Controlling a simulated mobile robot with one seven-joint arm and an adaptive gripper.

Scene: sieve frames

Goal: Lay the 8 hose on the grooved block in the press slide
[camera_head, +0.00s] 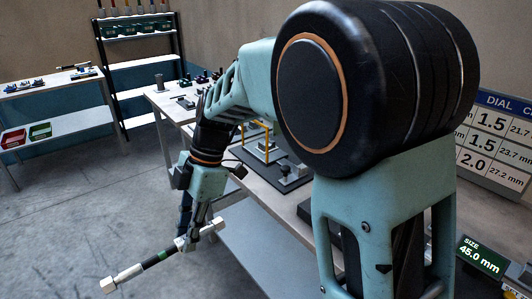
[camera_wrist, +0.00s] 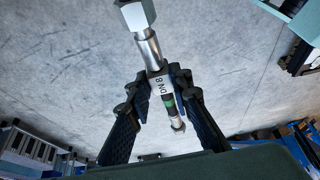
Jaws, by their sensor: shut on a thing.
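The hose (camera_head: 151,262) is dark with a green band and metal fittings at both ends. My gripper (camera_head: 187,242) is shut on it near its right end in the head view, holding it in the air over the floor, beside the table. In the wrist view, the hose (camera_wrist: 157,84) runs between both fingers, with a white label that reads "DN 8" and a hex fitting toward the camera. On the table, a yellow-posted frame (camera_head: 268,136) may be the press, with small grey metal parts in it. I cannot clearly make out the grooved block or the slide, partly behind my arm.
The table (camera_head: 258,184) carries several small metal fixtures. A side table (camera_head: 60,80) with green and red bins and a dark shelf (camera_head: 140,38) stand at the back left. A dial chart and a "45.0 mm" size display (camera_head: 480,256) are at right. The floor at left is clear.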

